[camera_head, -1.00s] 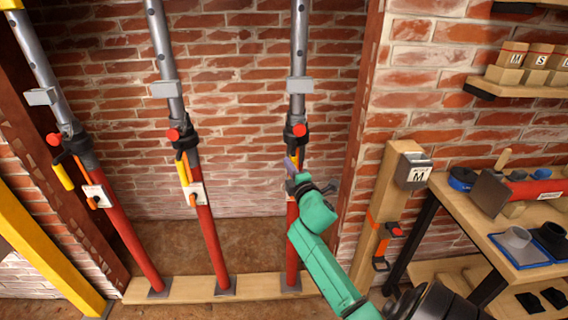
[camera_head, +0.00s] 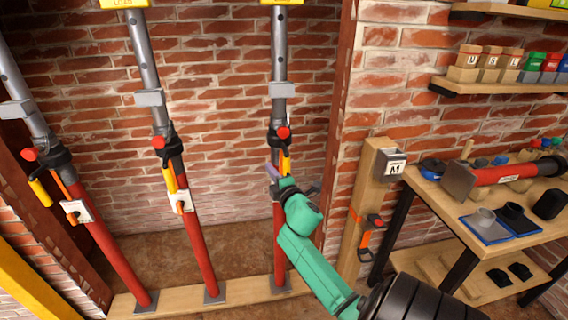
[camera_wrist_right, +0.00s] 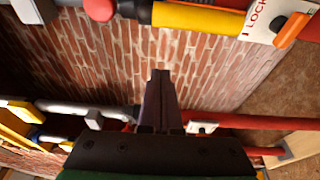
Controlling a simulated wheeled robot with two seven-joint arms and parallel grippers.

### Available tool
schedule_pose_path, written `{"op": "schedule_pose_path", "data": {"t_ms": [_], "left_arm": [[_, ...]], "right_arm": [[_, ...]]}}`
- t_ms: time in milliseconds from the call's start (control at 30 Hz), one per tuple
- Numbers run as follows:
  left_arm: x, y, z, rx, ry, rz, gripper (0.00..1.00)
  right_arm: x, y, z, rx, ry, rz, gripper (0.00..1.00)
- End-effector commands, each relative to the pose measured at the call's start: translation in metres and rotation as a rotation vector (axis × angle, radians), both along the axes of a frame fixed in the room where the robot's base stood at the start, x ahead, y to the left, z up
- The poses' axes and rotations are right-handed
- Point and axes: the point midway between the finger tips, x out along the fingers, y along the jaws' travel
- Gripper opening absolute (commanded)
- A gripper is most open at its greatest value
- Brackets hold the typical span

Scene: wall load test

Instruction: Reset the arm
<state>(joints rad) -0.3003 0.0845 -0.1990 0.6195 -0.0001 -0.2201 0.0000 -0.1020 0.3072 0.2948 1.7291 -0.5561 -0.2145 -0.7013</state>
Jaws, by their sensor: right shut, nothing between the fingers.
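My right arm (camera_head: 312,255), green with a black section, comes in from the lower right of the head view. Its right gripper (camera_head: 272,171) is shut and empty, in front of the rightmost red and grey prop (camera_head: 279,215), close to its yellow handle (camera_head: 286,163). I cannot tell whether it touches the prop. In the right wrist view the two dark fingers (camera_wrist_right: 161,75) lie together, pointing toward the brick wall (camera_wrist_right: 205,65). A yellow handle (camera_wrist_right: 198,18) and a white lock plate (camera_wrist_right: 268,18) cross the top of that view. My left gripper is not in view.
Two more props, a middle one (camera_head: 198,240) and a left one (camera_head: 118,250), stand on a wooden floor board (camera_head: 245,289). A wooden post (camera_head: 362,205) with an M box (camera_head: 392,166) stands right of them. A workbench (camera_head: 450,200) and shelf (camera_head: 500,82) are at the right.

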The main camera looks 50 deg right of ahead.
Motion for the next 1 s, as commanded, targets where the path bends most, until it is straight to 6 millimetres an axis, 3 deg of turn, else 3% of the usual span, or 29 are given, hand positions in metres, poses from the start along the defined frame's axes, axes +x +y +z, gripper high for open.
{"op": "schedule_pose_path", "data": {"t_ms": [200, 400, 800, 867, 900, 967, 1000], "left_arm": [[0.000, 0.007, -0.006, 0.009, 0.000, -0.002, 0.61], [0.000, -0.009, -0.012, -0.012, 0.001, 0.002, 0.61], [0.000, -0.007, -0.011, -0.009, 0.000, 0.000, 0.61], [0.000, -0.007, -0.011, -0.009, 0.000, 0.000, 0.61], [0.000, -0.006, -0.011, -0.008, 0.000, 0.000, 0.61], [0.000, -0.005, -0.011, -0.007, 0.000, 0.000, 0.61], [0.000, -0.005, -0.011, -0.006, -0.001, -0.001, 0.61]], "right_arm": [[-0.046, 0.004, -0.003, 0.000, 0.005, -0.001, 0.00], [-0.084, 0.008, -0.003, 0.001, 0.003, 0.000, 0.00], [-0.092, 0.009, -0.002, 0.006, 0.003, -0.001, 0.00], [-0.090, 0.008, -0.014, 0.031, 0.017, -0.002, 0.00], [-0.089, 0.007, -0.029, 0.067, 0.035, -0.004, 0.00], [-0.088, 0.007, -0.066, 0.151, 0.077, -0.012, 0.00], [-0.088, 0.008, -0.098, 0.225, 0.113, -0.019, 0.00]]}}
